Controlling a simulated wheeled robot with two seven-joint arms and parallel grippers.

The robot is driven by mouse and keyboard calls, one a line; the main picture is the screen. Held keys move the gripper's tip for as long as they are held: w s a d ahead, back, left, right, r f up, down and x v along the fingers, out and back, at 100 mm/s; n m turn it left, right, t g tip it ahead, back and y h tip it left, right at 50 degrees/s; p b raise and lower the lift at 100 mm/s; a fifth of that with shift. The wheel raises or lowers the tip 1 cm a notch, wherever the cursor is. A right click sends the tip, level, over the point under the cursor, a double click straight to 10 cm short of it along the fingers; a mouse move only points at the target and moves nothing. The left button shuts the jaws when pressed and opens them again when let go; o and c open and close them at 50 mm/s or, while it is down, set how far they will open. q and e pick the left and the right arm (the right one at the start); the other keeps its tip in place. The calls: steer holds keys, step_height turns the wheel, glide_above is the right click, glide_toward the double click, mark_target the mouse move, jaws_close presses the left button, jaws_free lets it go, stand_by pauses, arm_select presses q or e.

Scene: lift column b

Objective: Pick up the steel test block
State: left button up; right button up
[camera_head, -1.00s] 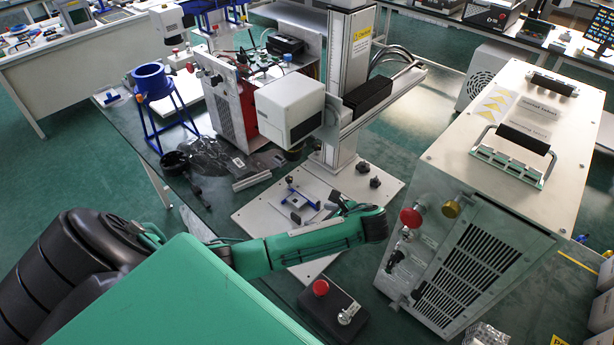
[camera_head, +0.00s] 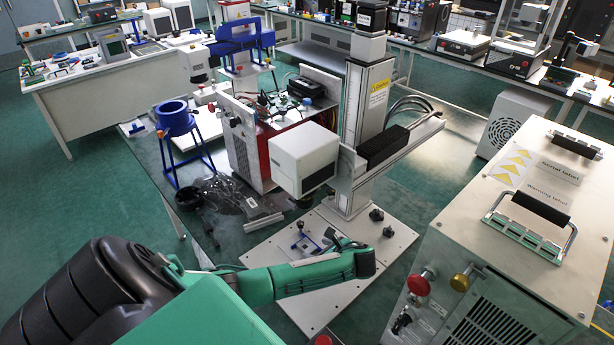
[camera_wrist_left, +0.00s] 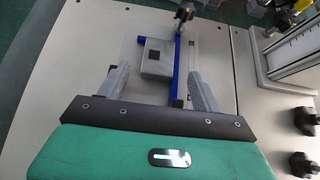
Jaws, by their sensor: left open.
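The steel test block (camera_wrist_left: 156,58) is a small grey square block with a dark spot on top. In the left wrist view it lies on a pale plate, beside a blue L-shaped bar (camera_wrist_left: 177,72). My left gripper (camera_wrist_left: 159,73) is open and empty, its two grey fingers pointing toward the block and standing apart on either side of its near part. I cannot tell the height gap. In the head view my left arm comes in from the left and its gripper (camera_head: 332,241) is small and partly hidden by the wrist. My right gripper is not in view.
The pale base plate (camera_head: 385,250) carries a lift column (camera_head: 362,120) with a white box head (camera_head: 303,160) overhanging near the gripper. A large metal cabinet (camera_head: 475,220) stands at right. Black knobs (camera_wrist_left: 303,120) stick up from the plate's right side.

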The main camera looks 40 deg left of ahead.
mark_target(307, 249)
arm_select(q)
steer(key=shift+s+x, duration=0.1)
steer(key=shift+x, duration=0.5)
steer(key=shift+s+x, duration=0.15)
steer(key=shift+x, duration=0.5)
steer(key=shift+a+f+p, duration=0.15)
steer(key=shift+a+p, duration=0.05)
steer(key=shift+p, duration=0.1)
steer(key=shift+s+f, duration=0.25)
steer(key=shift+s+a, duration=0.15)
steer(key=shift+s, duration=0.05)
steer(key=c, duration=0.8)
steer(key=shift+w+a+f, duration=0.1)
steer(key=shift+a+f, duration=0.05)
steer(key=shift+a, duration=0.05)
steer(key=c, duration=0.4)
jaws_close()
steer(key=shift+w, duration=0.1)
